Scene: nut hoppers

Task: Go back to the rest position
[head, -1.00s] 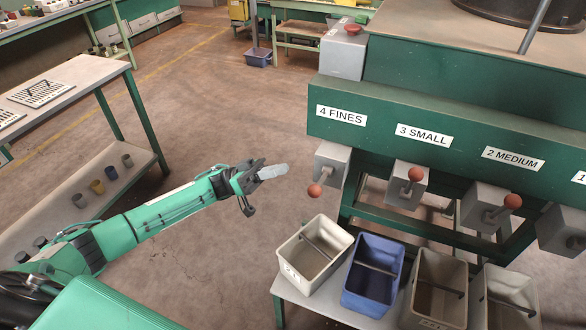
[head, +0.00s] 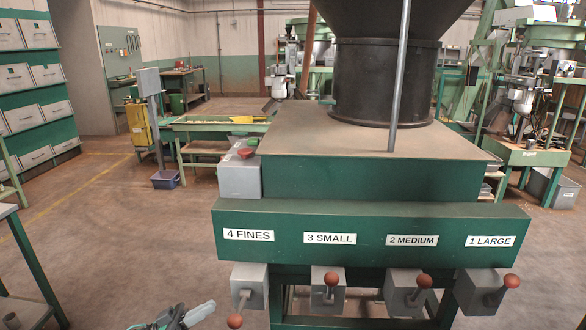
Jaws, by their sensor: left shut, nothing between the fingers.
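My left gripper (head: 198,314) shows at the bottom edge of the head view, left of centre. Its grey fingers are together with nothing visible between them. It is apart from the green hopper machine (head: 370,228), below and to the left of the 4 FINES lever (head: 235,320). Most of my left arm is cut off by the bottom edge. My right gripper is not in view.
The machine carries red-knobbed levers under the labels 3 SMALL (head: 330,280), 2 MEDIUM (head: 424,282) and 1 LARGE (head: 510,281). A control box (head: 240,178) sits on its left end. The floor (head: 120,255) to the left is open. A table corner (head: 8,211) stands far left.

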